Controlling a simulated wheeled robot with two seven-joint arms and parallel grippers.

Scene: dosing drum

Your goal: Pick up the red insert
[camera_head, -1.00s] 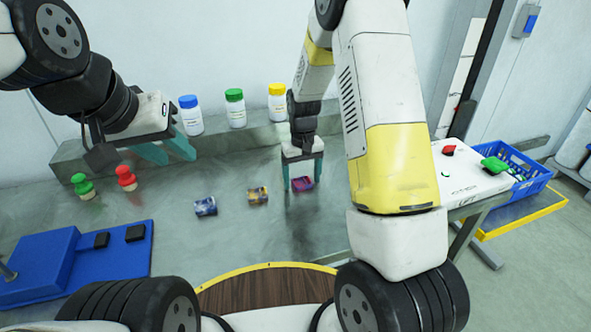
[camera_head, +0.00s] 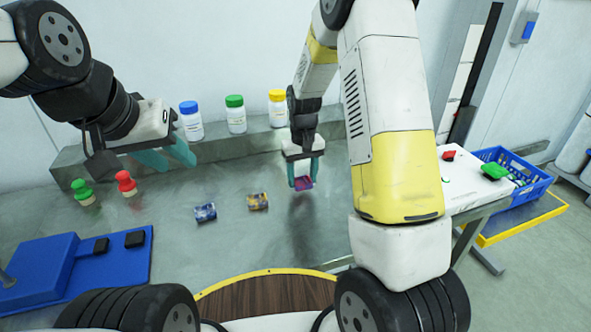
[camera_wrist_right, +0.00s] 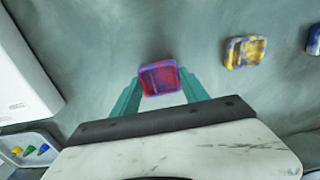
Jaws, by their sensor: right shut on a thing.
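The red insert (camera_head: 303,183) is a small red and purple patterned piece. It sits between the teal fingers of my right gripper (camera_head: 304,174), which is shut on it and holds it above the metal table. In the right wrist view the insert (camera_wrist_right: 160,78) shows between the two fingertips. My left gripper (camera_head: 172,157) hangs over the left part of the table, its teal fingers apart with nothing between them.
A yellow patterned insert (camera_head: 258,201) and a blue one (camera_head: 205,212) lie on the table. Red (camera_head: 125,183) and green (camera_head: 83,191) knobbed pieces and a blue fixture (camera_head: 95,262) are at left. Bottles (camera_head: 236,115) stand on the back ledge. A blue crate (camera_head: 515,172) is at right.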

